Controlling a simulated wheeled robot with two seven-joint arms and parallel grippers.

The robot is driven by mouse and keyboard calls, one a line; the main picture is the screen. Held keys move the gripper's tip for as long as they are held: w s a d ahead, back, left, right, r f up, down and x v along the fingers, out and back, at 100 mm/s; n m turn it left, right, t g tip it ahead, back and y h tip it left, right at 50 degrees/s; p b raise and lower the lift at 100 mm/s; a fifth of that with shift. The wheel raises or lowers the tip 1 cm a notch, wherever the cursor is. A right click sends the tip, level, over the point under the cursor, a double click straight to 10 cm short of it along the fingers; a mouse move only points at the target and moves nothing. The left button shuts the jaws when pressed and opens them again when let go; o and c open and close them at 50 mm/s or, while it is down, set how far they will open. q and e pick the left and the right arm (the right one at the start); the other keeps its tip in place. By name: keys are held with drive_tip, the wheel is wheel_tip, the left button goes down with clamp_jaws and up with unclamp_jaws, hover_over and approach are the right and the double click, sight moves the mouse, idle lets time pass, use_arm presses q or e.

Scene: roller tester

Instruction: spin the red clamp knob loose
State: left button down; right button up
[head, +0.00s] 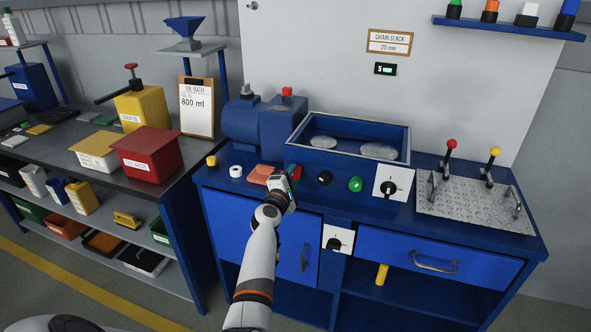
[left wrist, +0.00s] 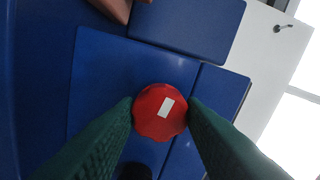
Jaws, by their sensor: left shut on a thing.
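The red clamp knob (left wrist: 160,112) is round with a scalloped edge and a white rectangular mark on its face. In the left wrist view it sits between the two dark green fingers of my left gripper (left wrist: 160,115), which touch it on both sides. In the head view my left gripper (head: 290,180) is over the front of the blue bench top, and part of the red knob (head: 297,170) shows just beyond it. The gripper hides the rest of the knob there. My right gripper is not in view.
An orange-brown block (head: 263,174) lies just left of my gripper. A black knob (head: 324,177), a green button (head: 355,184) and a white dial plate (head: 393,184) are to its right. A blue tray (head: 303,128) stands behind. A studded plate with levers (head: 455,204) is at right.

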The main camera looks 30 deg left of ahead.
use_arm(q)
drive_tip(key=shift+n, duration=1.4)
drive_tip(key=shift+r+n+p, duration=0.15)
drive_tip(key=shift+n+p, duration=0.55)
drive_tip(key=shift+n, duration=0.4)
drive_tip(key=n+p, duration=0.1)
drive_tip(key=n, duration=0.3)
drive_tip(key=c, duration=1.2)
unclamp_jaws()
drive_tip(key=shift+f, duration=0.2)
drive_tip(key=o, duration=0.6)
